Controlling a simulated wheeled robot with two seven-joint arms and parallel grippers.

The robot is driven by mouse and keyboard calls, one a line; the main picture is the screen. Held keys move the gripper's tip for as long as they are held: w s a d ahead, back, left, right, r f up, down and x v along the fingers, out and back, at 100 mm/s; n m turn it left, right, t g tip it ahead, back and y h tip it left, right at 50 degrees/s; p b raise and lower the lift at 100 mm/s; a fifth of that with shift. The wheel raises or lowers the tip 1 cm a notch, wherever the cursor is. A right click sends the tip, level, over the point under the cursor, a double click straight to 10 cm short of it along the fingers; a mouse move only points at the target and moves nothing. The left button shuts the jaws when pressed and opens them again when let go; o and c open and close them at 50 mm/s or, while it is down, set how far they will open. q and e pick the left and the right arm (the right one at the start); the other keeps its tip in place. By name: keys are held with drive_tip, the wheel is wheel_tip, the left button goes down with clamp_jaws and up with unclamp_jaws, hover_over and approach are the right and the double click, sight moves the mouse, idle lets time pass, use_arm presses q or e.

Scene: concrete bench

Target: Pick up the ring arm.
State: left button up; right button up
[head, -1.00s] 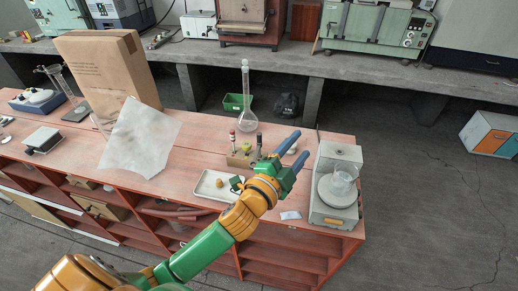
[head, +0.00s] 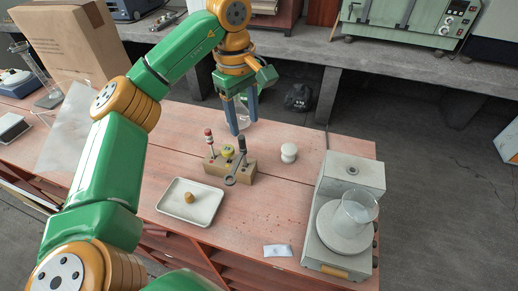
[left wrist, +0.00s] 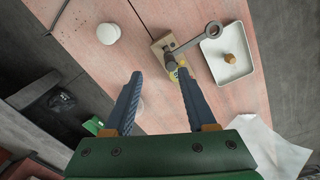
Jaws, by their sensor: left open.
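In the left wrist view the ring arm (left wrist: 198,38) reaches up and right from the block. My left gripper (head: 241,130) is open and empty, fingers pointing down, above and just behind the block. In the left wrist view its fingertips (left wrist: 160,74) stand apart below the block. My right gripper is not in view.
A white tray (head: 205,216) with a small brown piece stands in front left. A white jar (head: 289,152) and a balance with a beaker (head: 350,240) are at right. A glass flask (head: 246,108) is partly hidden behind my left fingers. A cardboard box (head: 65,45) stands at left.

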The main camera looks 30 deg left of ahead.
sight(241, 138)
use_arm(q)
drive_tip(key=shift+s+d+f+p, duration=0.1)
drive_tip(key=shift+s+f+p, duration=0.55)
drive_tip(key=shift+s+f, duration=0.45)
drive_tip(key=f, duration=0.3)
drive_tip(key=shift+w+a+f, duration=0.2)
drive_tip(key=shift+w+f, duration=0.3)
drive_tip(key=shift+w, duration=0.15)
drive_tip(key=shift+c, duration=0.2)
drive_tip(key=shift+s+d+r, duration=0.1)
drive_tip(key=shift+s+r, duration=0.1)
drive_tip(key=shift+s, duration=0.05)
clamp_jaws()
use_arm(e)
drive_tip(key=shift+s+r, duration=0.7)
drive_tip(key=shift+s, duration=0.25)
